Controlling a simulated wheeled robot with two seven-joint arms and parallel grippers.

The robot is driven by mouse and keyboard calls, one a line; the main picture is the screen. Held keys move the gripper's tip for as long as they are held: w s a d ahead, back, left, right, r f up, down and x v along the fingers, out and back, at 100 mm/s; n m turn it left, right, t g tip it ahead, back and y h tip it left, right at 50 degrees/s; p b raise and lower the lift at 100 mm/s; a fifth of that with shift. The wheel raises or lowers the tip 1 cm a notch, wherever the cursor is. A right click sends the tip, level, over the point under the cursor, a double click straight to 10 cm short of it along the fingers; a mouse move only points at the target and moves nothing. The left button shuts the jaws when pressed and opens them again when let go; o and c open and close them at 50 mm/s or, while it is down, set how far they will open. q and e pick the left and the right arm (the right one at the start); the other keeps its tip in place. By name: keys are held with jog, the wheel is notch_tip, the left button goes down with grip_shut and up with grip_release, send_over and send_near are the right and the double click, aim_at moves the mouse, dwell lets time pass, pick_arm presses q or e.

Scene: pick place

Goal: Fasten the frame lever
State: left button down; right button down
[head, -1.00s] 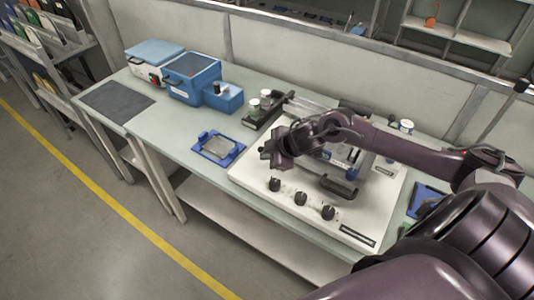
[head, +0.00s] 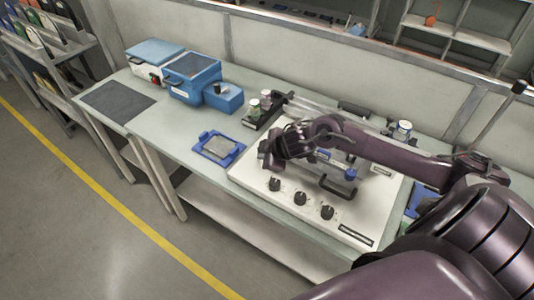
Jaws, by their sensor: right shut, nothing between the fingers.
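The white-based machine (head: 250,183) stands on the bench, with a metal frame mechanism on top. A black handle (head: 337,189) sticks out at its front side, with a blue-tipped part (head: 350,174) just behind it. I cannot tell for sure which part is the frame lever; my arm hides much of the mechanism. My right gripper (head: 267,156) is shut and empty, over the left part of the machine, left of the black handle. Whether it touches anything is unclear. My left gripper is not in view.
Three black knobs (head: 300,198) line the machine's front. A blue tray (head: 219,149) with a grey plate lies to its left. Blue boxes (head: 192,79) and a dark mat (head: 117,101) are farther left. The bench between mat and tray is clear.

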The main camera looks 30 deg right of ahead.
jog(key=shift+w+a+r+m+h+p, duration=0.1)
jog(key=shift+w+a+m+h+p, duration=0.15)
jog(key=shift+w+m+h+p, duration=0.25)
jog(key=shift+w+a+r+m+h+p, duration=0.1)
jog(key=shift+w+a+m+h+p, duration=0.2)
jog(key=shift+m, duration=0.4)
jog(key=shift+w+m+h, duration=0.15)
jog(key=shift+m+h, duration=0.15)
jog(key=shift+m, duration=0.1)
jog(key=shift+w+a+f+m+h+p, duration=0.15)
jog(key=shift+w+m+h+p, duration=0.2)
jog(key=shift+w+m+h, duration=0.4)
jog(key=m, duration=0.1)
jog(key=w+m+h, duration=0.1)
jog(key=m, duration=0.1)
jog(key=shift+w+f+g+h+b, duration=0.15)
jog(key=shift+w+g+h+b, duration=0.1)
jog(key=shift+g+b, duration=0.15)
jog(key=w+m+h+b, duration=0.1)
jog(key=w+m+g+h+b, duration=0.1)
jog(key=m, duration=0.1)
jog(key=shift+w+d+m, duration=0.1)
jog(key=shift+d+m, duration=0.15)
jog(key=shift+d, duration=0.05)
jog(key=shift+w+d+m+g+h, duration=0.3)
jog(key=shift+w+m+g, duration=0.1)
jog(key=shift+m+g, duration=0.25)
jog(key=shift+m, duration=0.25)
jog(key=shift+d, duration=0.1)
